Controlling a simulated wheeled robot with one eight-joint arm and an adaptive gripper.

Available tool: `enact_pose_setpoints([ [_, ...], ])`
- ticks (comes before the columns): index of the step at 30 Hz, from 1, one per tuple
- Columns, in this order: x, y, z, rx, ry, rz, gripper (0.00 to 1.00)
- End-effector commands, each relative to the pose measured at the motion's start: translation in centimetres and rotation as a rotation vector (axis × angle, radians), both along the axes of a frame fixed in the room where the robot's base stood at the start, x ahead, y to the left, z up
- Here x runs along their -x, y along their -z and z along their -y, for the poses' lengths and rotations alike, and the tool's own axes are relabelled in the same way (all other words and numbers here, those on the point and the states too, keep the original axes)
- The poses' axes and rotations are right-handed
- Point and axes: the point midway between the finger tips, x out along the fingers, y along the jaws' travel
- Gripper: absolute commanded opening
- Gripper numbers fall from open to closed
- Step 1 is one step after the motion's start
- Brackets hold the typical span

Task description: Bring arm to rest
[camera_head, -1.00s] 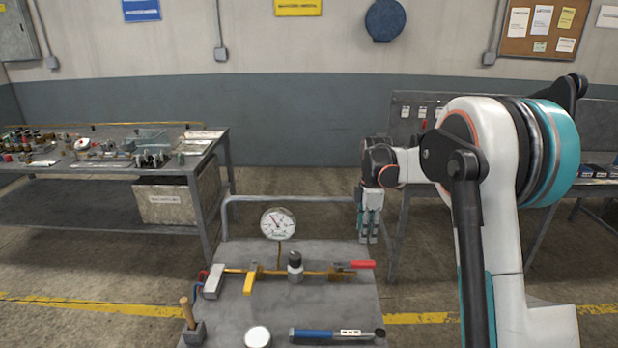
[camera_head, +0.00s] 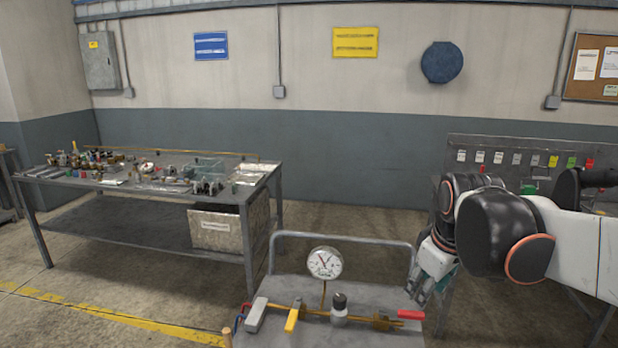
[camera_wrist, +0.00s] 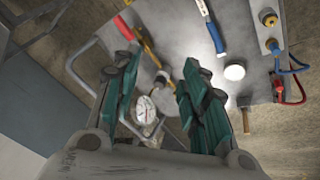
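My arm (camera_head: 570,245) is folded at the right of the head view. My gripper (camera_head: 422,288) hangs at the right edge of the grey cart (camera_head: 375,270), pointing down and left. In the wrist view the two teal fingers of my gripper (camera_wrist: 158,62) stand apart with nothing held between them. The cart's top and its pressure gauge (camera_head: 324,263) lie beyond the fingers; the gauge also shows in the wrist view (camera_wrist: 144,110). I cannot tell the exact gap between gripper and cart.
The cart bears a brass pipe with a red-handled valve (camera_head: 411,314), a yellow lever (camera_head: 292,318) and a blue tool (camera_wrist: 215,38). A workbench (camera_head: 150,190) with many small parts stands at the left. A tool board (camera_head: 520,165) is behind my arm. Floor between is clear.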

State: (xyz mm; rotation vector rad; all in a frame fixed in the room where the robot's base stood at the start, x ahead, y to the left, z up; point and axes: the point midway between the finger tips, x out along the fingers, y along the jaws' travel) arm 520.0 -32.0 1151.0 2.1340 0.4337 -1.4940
Motion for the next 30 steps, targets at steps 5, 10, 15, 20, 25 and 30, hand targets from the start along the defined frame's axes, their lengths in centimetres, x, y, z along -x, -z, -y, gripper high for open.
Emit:
enact_pose_setpoints([
  [5,4.8,-0.1,-1.1,-0.061,0.14,0.073,0.4],
  [10,8.9,0.6,-1.9,-0.132,0.274,0.141,0.4],
  [15,12.4,2.0,-2.6,-0.211,0.397,0.204,0.4],
  [20,14.5,3.2,-3.0,-0.27,0.479,0.244,0.4],
  [25,15.4,3.8,-3.1,-0.299,0.516,0.262,0.4],
  [30,15.4,3.8,-3.2,-0.302,0.521,0.264,0.4],
])
